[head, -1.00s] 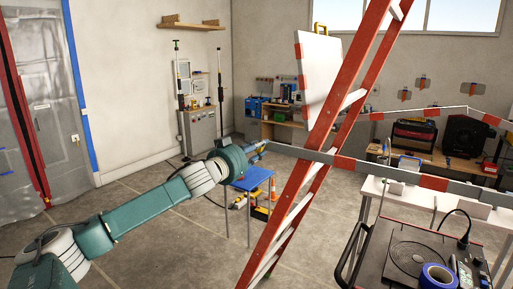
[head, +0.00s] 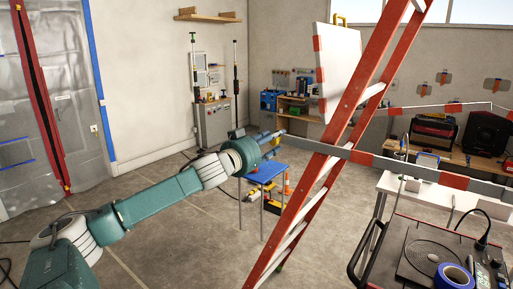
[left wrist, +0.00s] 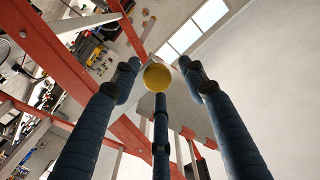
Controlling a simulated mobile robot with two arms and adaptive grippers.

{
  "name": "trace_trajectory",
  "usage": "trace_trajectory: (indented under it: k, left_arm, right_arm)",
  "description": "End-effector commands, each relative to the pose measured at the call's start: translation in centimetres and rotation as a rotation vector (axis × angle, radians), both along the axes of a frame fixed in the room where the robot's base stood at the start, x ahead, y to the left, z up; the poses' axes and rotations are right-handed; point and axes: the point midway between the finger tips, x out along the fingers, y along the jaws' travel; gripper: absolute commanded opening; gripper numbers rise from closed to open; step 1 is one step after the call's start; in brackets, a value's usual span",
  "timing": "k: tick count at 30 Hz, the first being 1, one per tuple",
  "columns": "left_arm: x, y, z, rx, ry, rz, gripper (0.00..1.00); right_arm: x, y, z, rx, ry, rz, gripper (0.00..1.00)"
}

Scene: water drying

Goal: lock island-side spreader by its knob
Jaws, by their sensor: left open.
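A red-orange stepladder (head: 345,125) with pale steps leans across the middle of the head view. A round yellow knob (left wrist: 157,77) shows in the left wrist view, close to the middle of my left gripper's spread fingers. The same ladder's red rails (left wrist: 60,55) show there too. My left gripper (head: 279,137) is open, with its dark blue fingers pointing toward the ladder's left rail; it also shows in the left wrist view (left wrist: 158,82). I cannot tell whether any finger touches the knob. I cannot make out the knob or the spreader in the head view. My right gripper is out of view.
A small blue table (head: 263,174) stands below my left gripper. A dark cart (head: 410,236) with a blue tape roll (head: 452,279) fills the lower right. Floor is open at left.

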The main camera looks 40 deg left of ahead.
Motion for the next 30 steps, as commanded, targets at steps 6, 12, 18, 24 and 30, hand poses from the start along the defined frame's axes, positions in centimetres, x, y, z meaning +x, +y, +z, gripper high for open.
trace_trajectory:
  k: [6,12,18,24,30]
  left_arm:
    - [-1.7,-0.3,-0.3,0.002,0.005,-0.002,0.43]
    - [-3.0,-0.4,-0.3,0.001,0.005,-0.001,0.43]
    - [-4.3,-0.7,-0.2,0.000,0.003,-0.004,0.43]
    - [-6.1,-0.8,-0.1,0.002,0.002,-0.003,0.43]
    - [-8.5,-1.1,0.1,0.000,-0.001,-0.002,0.43]
  right_arm:
    - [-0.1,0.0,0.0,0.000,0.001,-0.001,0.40]
    - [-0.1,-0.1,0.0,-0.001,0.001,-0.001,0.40]
    - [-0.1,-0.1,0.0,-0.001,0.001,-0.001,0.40]
    - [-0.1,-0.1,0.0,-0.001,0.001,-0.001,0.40]
    - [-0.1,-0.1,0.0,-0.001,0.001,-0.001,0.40]
